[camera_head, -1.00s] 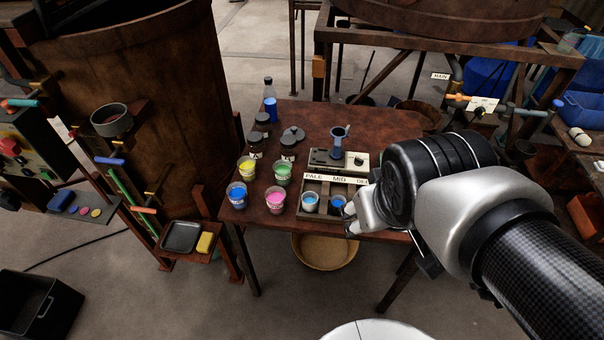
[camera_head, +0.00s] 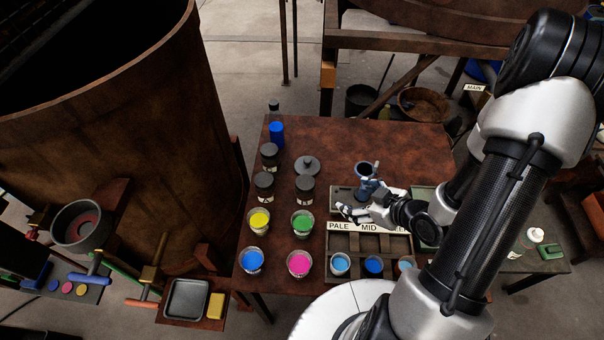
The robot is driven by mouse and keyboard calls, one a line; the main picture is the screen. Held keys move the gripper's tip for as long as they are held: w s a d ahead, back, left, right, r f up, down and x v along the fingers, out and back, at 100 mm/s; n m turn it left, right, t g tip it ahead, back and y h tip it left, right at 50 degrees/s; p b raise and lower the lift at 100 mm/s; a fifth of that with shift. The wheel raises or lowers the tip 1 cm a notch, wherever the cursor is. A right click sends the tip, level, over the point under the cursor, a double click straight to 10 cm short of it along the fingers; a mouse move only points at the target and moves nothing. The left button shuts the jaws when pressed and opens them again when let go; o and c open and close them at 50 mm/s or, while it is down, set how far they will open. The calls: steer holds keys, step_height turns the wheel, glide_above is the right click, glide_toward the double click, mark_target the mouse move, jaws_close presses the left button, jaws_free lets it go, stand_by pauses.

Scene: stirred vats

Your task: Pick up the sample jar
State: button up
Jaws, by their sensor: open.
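Several dark jars with black lids stand on the rusty brown table in the head view: a back jar (camera_head: 270,156), a left jar (camera_head: 264,185) and a right jar (camera_head: 305,188). I cannot tell which thing is the sample jar. My gripper (camera_head: 352,203) is open and reaches left over the table, to the right of the jars and apart from them. It is close to a blue-grey cup-shaped piece (camera_head: 366,172) on a small device, which it partly hides. I cannot tell whether they touch.
Open cups of yellow (camera_head: 259,222), green (camera_head: 302,223), blue (camera_head: 252,262) and pink (camera_head: 299,264) stand in front of the jars. A rack labelled PALE and MID (camera_head: 343,241) holds more cups. The table's (camera_head: 345,135) back is clear.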

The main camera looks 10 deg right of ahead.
steer(key=s+a+t+y, duration=0.2)
steer(key=a, duration=0.2)
steer(key=m+t+b, duration=0.1)
steer(key=b, duration=0.3)
glide_toward(306, 183)
steer(key=a+x, duration=0.1)
steer(key=x, duration=0.4)
steer(key=shift+y, duration=0.4)
steer(key=shift+w+a+f+b, duration=0.15)
steer(key=shift+w+f+b, duration=0.15)
steer(key=shift+w, duration=0.45)
steer(key=shift+w+a+f+b, duration=0.2)
steer(key=shift+w+f, duration=0.25)
steer(key=shift+w, duration=0.35)
steer(key=shift+w+a+f+b, duration=0.2)
steer(key=shift+w+f, duration=0.15)
steer(key=shift+w, duration=0.4)
steer(key=shift+c, duration=0.2)
steer(key=c, duration=1.1)
